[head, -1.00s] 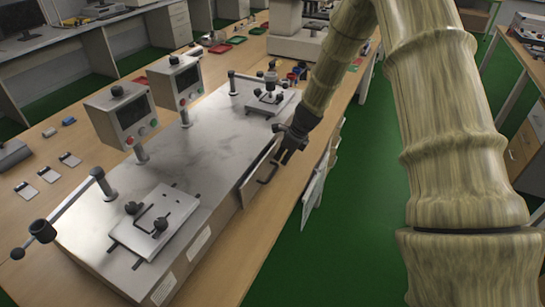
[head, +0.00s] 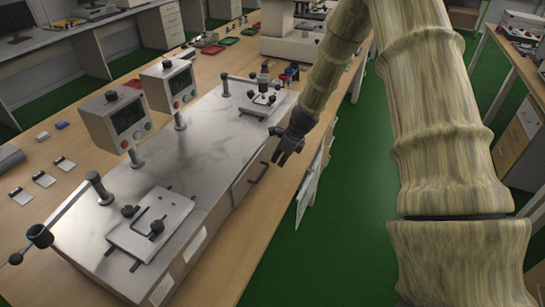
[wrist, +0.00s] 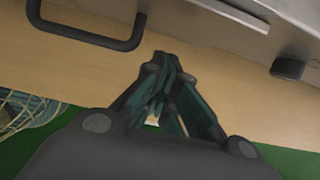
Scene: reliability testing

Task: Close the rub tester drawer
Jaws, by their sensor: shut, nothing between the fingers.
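The rub tester (head: 200,155) is a long metal-topped machine on the wooden bench. Its drawer (head: 244,184) is in the right side face, with a black bar handle (head: 258,173). The drawer front looks flush or nearly flush with the face; I cannot tell whether a small gap is left. My gripper (head: 283,160) is just right of the handle, apart from it, over the bench edge. In the wrist view, the handle (wrist: 90,40) is at upper left, and my shut, empty gripper (wrist: 166,66) points toward the machine, over bare wood.
Two display boxes (head: 168,86) on posts and clamp fixtures (head: 150,222) stand on the tester. A dark knob (wrist: 287,68) is at the right in the wrist view. Green floor (head: 345,200) is clear to the right.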

